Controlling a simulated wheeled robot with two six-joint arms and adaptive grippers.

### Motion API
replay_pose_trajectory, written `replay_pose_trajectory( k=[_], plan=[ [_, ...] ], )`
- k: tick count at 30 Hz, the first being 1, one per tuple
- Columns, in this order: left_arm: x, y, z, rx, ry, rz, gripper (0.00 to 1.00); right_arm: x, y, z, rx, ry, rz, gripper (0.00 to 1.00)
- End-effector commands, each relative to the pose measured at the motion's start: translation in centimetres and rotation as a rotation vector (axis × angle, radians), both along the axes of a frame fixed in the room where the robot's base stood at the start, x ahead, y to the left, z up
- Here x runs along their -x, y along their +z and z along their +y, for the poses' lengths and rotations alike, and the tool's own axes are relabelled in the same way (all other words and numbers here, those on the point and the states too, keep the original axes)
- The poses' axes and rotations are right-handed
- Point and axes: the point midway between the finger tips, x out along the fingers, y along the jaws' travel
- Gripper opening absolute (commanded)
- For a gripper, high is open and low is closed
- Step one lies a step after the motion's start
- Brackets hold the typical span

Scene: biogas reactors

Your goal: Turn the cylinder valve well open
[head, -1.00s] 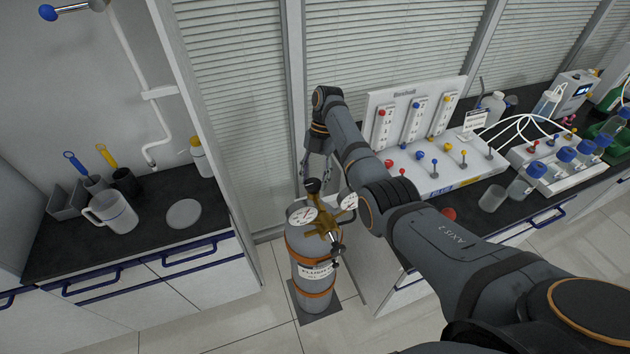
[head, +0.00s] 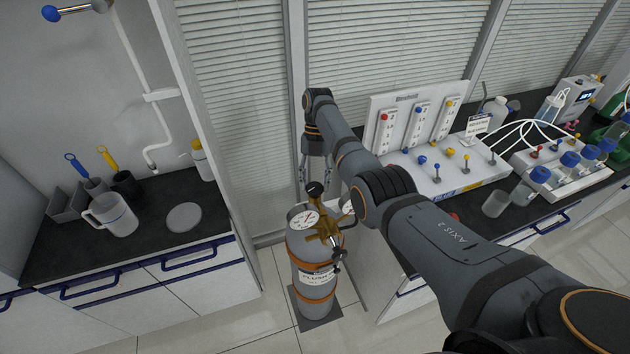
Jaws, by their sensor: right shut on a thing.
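The grey gas cylinder (head: 314,272) with orange bands stands upright on the floor, on a dark base plate. On its top are a brass regulator (head: 325,228) and two round gauges; the left gauge (head: 303,217) shows its white face and the right one is partly hidden by my arm. The black valve knob (head: 315,188) sits above the brass fitting. My right gripper (head: 316,176) reaches down from above and is shut on the valve knob; the exact finger contact is small and partly hidden. My left gripper is not in view.
A right-hand bench carries a white valve panel (head: 440,172) and several blue-capped bottles, close to my right arm. A left bench (head: 150,232) holds a jug (head: 112,214) and a round disc (head: 184,217). Floor in front of the cylinder is clear.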

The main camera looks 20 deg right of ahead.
Motion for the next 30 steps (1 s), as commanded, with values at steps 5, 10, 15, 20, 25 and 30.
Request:
replay_pose_trajectory(
  k=[5, 10, 15, 20, 25, 30],
  plan=[
    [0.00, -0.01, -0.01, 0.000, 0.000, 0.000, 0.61, -0.01, -0.04, -0.01, 0.001, -0.001, -0.001, 0.50],
    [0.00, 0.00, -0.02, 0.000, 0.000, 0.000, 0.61, 0.00, -0.04, -0.01, 0.000, -0.001, 0.000, 0.71],
    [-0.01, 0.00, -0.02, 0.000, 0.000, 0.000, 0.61, 0.01, -0.03, -0.01, 0.000, -0.001, 0.000, 0.71],
    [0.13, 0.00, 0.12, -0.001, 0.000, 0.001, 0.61, 0.01, -0.03, -0.01, 0.000, -0.002, 0.000, 0.71],
    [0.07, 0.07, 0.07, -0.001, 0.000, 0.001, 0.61, 0.02, -0.01, -0.04, 0.000, -0.013, 0.000, 0.71],
    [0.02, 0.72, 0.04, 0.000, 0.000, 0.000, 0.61, 0.13, 0.08, -0.29, 0.001, -0.170, -0.001, 0.71]
  ],
)
